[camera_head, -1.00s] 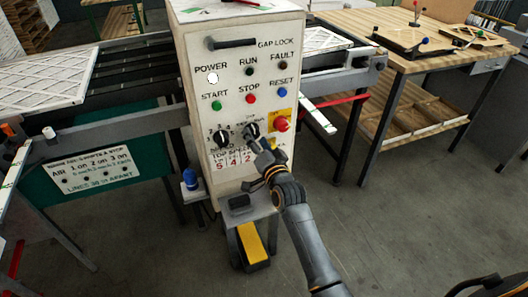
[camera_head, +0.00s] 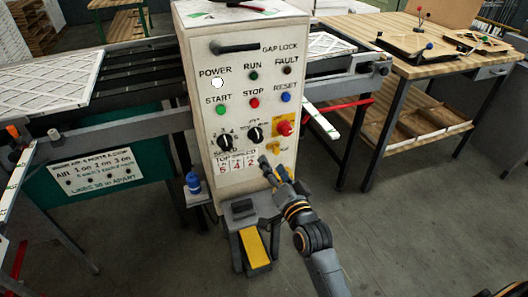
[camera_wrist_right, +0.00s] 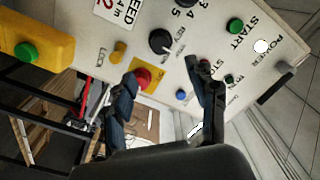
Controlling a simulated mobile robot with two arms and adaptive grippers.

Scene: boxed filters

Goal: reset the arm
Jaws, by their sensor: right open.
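My right gripper (camera_head: 270,162) is in front of the lower right of the white control box (camera_head: 205,160), below the right black knob (camera_head: 255,134). In the right wrist view its two dark fingers (camera_wrist_right: 162,70) are spread apart with nothing between them. The panel lies beyond the fingers, with the black knob (camera_wrist_right: 160,41) and the red emergency button (camera_wrist_right: 142,77) in sight. The gripper looks apart from the knob. My left gripper is not in view.
A conveyor with a white pleated filter (camera_head: 45,80) runs left of the box. A blue bottle-like item (camera_head: 193,182) stands at its left foot, and a yellow-topped pedal (camera_head: 254,248) below. A wooden table (camera_head: 370,30) stands right. Floor at right is clear.

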